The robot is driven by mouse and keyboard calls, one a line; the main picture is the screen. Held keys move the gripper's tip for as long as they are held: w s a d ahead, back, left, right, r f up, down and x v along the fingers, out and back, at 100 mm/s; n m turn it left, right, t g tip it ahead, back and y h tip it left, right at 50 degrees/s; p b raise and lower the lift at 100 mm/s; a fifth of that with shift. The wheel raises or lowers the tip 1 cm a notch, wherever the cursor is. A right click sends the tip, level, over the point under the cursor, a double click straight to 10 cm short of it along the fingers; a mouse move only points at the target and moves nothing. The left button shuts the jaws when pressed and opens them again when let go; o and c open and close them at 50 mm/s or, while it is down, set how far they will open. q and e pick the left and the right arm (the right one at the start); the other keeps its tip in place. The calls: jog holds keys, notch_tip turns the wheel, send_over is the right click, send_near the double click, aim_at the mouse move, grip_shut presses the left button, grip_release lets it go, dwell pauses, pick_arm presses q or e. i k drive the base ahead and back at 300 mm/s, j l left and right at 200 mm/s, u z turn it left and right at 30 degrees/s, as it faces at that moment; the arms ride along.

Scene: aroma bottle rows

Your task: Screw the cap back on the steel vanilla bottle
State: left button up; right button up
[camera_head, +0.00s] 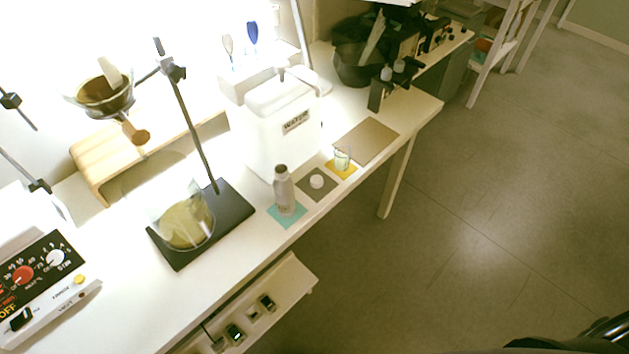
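The steel bottle (284,192) stands upright on a teal mat (299,212) near the front edge of the long white table. Its narrow top looks brownish; I cannot read any label. A small round white piece that looks like the cap (317,181) lies on a dark grey-brown mat (322,194) just right of the bottle, apart from it. Neither of my grippers can be made out in the head view.
A small glass (342,158) on a yellow mat and a brown board (372,137) lie to the right. A white water container (272,130) stands behind. A black-based stand (225,208) with a glass vessel (187,222) is left. Open floor (470,220) lies right.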

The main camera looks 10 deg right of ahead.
aim_at(283, 183)
jog(key=l+u, duration=0.35)
jog(key=l, duration=0.2)
jog(key=l+u, duration=0.4)
jog(key=l, duration=0.15)
jog(key=k+l+u, duration=0.1)
jog(key=l+u, duration=0.25)
jog(key=l, duration=0.15)
